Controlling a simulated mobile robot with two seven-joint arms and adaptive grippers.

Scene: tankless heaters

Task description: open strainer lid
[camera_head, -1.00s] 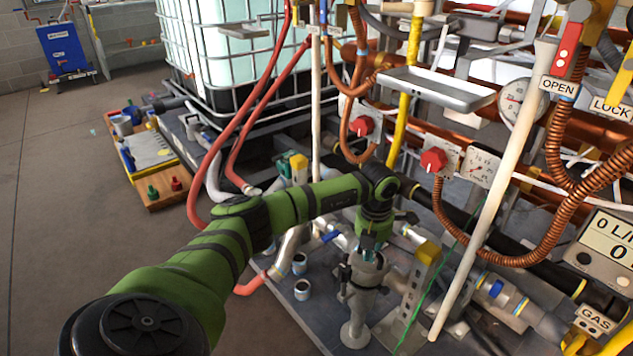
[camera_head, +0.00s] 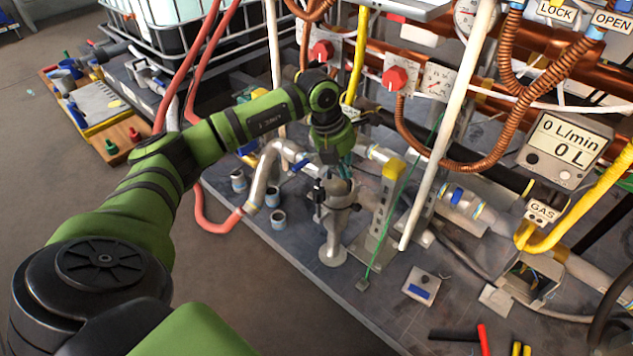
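The strainer (camera_head: 334,222) is a grey metal fitting standing upright on a round foot on the dark bench, right of the picture's middle. Its top, where the lid sits, is partly hidden under my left gripper (camera_head: 337,172). My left green arm reaches in from the lower left and its wrist points down over the strainer. The fingers are small and dark at the strainer's top; I cannot tell whether they touch the lid or how far apart they are. My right gripper is not in view.
A bracket with a yellow top (camera_head: 381,212) and a green wire stand close right of the strainer. A white pole (camera_head: 442,135) rises farther right.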

